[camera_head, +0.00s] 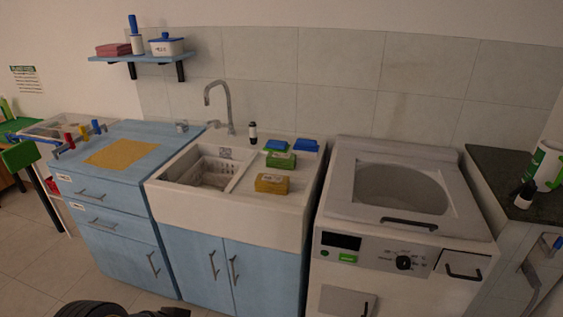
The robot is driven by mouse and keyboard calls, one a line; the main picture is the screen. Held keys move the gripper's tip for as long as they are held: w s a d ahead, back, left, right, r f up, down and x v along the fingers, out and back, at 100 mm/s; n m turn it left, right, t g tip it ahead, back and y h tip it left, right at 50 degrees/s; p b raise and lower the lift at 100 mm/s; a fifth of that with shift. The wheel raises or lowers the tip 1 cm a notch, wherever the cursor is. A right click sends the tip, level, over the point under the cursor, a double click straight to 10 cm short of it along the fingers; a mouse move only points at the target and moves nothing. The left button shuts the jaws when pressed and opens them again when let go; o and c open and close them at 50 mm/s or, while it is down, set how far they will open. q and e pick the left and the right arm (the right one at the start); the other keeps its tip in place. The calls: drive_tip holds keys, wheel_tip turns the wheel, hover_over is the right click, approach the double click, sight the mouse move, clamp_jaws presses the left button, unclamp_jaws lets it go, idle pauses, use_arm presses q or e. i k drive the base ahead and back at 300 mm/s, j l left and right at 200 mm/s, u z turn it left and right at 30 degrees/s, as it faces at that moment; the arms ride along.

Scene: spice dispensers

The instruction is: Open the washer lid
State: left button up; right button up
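The washer (345,270) is a white top-loading machine at the right of the middle. Its lid (350,205) lies flat and shut on top, a pale frame around a large greyish window (400,188). A dark bar handle (409,223) sits at the lid's front edge. The front panel below has a dark display, a green button (348,257) and a black knob (403,262). A dark part of mine shows at the bottom left edge, far from the washer; no gripper fingers can be made out. My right gripper is not in view.
Left of the washer, a white sink (225,211) holds a basket, with yellow, green and blue items on its right ledge. A dark counter (490,165) with a green-and-white container (544,166) stands at the right. The space above the lid is clear.

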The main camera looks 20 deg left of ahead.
sight(468, 223)
drive_tip(key=i+j+u, duration=0.35)
drive_tip(key=u, duration=0.15)
drive_tip(key=z, duration=1.25)
